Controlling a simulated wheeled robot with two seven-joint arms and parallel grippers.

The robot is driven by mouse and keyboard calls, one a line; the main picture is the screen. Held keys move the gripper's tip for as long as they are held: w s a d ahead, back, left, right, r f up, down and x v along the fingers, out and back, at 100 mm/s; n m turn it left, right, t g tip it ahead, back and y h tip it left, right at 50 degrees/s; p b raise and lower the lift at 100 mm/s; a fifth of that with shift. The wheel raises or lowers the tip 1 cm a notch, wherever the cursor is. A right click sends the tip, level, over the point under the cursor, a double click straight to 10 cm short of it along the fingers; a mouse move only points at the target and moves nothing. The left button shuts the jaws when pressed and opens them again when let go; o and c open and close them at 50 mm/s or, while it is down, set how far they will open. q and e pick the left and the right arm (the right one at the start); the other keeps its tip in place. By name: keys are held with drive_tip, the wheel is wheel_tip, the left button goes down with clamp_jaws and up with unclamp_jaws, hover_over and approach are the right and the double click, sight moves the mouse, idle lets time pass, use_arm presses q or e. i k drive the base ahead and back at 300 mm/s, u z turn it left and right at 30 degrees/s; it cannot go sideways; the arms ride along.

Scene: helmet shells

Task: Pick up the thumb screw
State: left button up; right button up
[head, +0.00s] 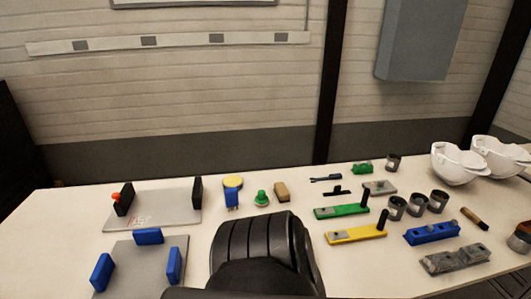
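I cannot tell for sure which small part is the thumb screw. A small green knob-like piece (262,198) stands upright near the middle of the table, and a small black T-shaped piece (338,190) lies farther right. A red-orange knob (115,197) shows at the black upright of the left fixture. Neither of my grippers is in view. A dark ribbed form at the bottom centre hides part of the table's front.
The table (60,215) also carries a grey plate with black uprights (160,212), blue blocks (149,236), a green bar (341,212), a yellow bar (355,234), grey cups (418,204) and white helmet shells (457,165). The far left of the table is bare.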

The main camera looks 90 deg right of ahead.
sight(429, 227)
drive_tip(key=z, duration=4.75)
